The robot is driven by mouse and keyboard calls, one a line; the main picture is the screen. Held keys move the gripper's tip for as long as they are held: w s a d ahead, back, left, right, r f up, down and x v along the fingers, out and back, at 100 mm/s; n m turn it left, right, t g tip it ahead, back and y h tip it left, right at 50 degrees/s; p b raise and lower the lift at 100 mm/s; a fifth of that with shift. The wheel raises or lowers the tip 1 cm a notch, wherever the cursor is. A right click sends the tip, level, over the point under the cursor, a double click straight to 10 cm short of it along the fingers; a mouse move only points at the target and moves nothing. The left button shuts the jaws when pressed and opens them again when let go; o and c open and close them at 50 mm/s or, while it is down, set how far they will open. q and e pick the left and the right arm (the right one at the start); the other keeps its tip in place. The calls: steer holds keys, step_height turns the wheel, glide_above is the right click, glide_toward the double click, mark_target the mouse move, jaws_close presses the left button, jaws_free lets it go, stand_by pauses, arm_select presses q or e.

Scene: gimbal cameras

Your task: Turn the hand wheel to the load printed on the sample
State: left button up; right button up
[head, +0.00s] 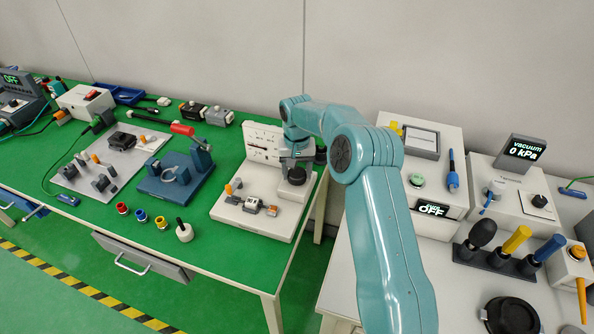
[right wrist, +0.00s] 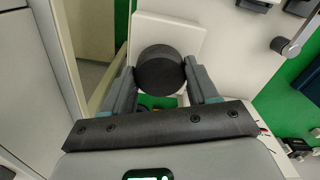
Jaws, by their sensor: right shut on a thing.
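The white test device (head: 228,215) stands on the green bench, with an upright dial panel (head: 263,138) at its back. A black round hand wheel (head: 296,177) sits at the right of its base. In the right wrist view the wheel (right wrist: 160,68) is a dark cylinder between the two fingers. My right gripper (head: 294,163) is shut on the wheel from above. A small white block with dark ends (head: 251,204), perhaps the sample, lies on the base; its print is too small to read. The dial reading is also unreadable. My left gripper is out of view.
A blue press with a red handle (head: 182,129) stands left of the device. Several coloured rings and a white knob with a black stem (head: 184,232) lie in front of it. A white bench with a vacuum display (head: 524,150) is at the right.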

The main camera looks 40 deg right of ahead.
mark_target(297, 173)
steer(key=shift+d, duration=0.1)
steer(key=o, duration=1.1)
steer(key=shift+c, duration=0.2)
steer(key=shift+r, duration=0.1)
step_height(297, 173, up, 16)
steer(key=p, duration=0.1)
